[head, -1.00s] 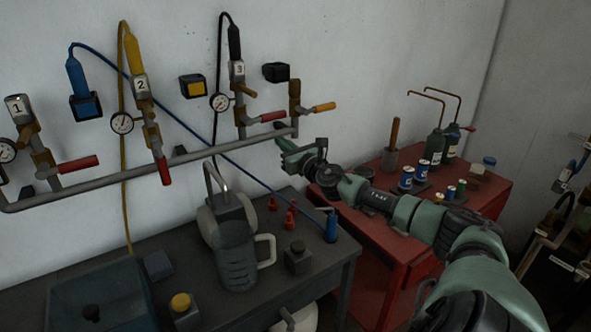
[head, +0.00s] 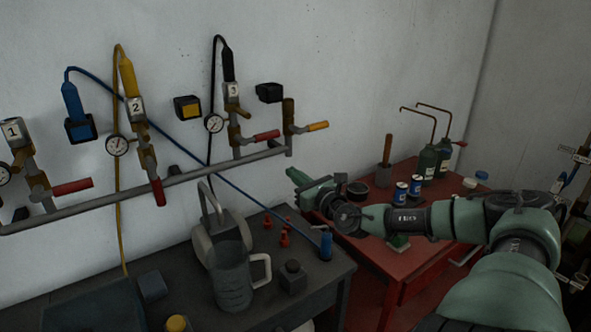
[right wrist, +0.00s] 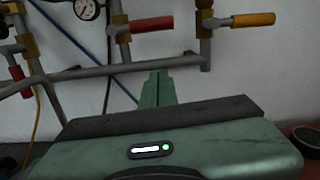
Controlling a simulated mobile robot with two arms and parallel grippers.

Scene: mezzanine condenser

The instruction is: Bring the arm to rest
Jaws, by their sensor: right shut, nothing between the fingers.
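My right arm comes in from the right in the head view and reaches left over the red table. Its gripper (head: 294,176) points toward the wall below the pipe manifold (head: 180,178) and is clear of it. In the right wrist view the gripper's fingers (right wrist: 157,88) are together with nothing between them. Behind them are a red-handled valve (right wrist: 150,25), a yellow-handled valve (right wrist: 250,19) and the wall. My left gripper is not in view.
The red table (head: 350,243) holds blue cans (head: 401,191), green bottles (head: 427,163) and a dark round bowl (head: 358,190). Pipes and gauges line the wall.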

